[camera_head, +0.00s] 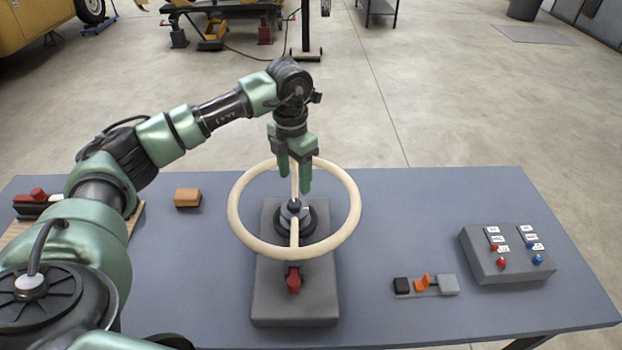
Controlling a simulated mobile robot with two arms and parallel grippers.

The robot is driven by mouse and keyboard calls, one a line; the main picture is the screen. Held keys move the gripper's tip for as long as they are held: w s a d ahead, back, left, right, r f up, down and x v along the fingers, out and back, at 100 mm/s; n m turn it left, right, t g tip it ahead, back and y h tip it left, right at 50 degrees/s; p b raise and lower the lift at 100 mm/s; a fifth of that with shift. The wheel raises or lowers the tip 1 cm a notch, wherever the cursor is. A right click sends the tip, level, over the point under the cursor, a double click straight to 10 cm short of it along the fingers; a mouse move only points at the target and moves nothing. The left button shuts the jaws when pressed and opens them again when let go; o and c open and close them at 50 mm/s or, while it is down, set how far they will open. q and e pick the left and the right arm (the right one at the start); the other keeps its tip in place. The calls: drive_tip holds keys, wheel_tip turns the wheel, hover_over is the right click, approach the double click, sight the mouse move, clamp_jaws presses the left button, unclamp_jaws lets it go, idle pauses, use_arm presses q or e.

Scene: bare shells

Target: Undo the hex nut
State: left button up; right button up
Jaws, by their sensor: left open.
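A cream steering wheel (235,212) is mounted on a grey block (294,315) in the middle of the table. At its hub sits a small dark piece, which looks like the hex nut (294,206); its sides are too small to make out. My left gripper (295,181) points down over the far half of the wheel, just above and behind the hub. Its green fingers are apart, with nothing visibly held. The fingers overlap a wheel spoke in the view, and I cannot tell their exact height. My right gripper is not in view.
A red part (293,281) sits on the block's near side. A grey button box (505,262) and a small strip with an orange lever (424,283) lie at the right. An orange-brown block (187,197) lies left.

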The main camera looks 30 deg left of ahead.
sight(294, 203)
use_arm(q)
drive_tip(key=shift+s+a+f+p, duration=0.1)
drive_tip(key=shift+s+f+p, duration=0.2)
drive_tip(key=shift+f, duration=0.3)
drive_tip(key=shift+s+f+p, duration=0.15)
drive_tip(key=shift+f+p, duration=0.1)
drive_tip(key=shift+f, duration=0.35)
wheel_tip(294, 203, down, 4)
drive_tip(key=shift+r+p, duration=0.1)
drive_tip(key=shift+p, duration=0.5)
drive_tip(key=shift+w+f, duration=0.1)
drive_tip(key=shift+f, duration=0.6)
clamp_jaws()
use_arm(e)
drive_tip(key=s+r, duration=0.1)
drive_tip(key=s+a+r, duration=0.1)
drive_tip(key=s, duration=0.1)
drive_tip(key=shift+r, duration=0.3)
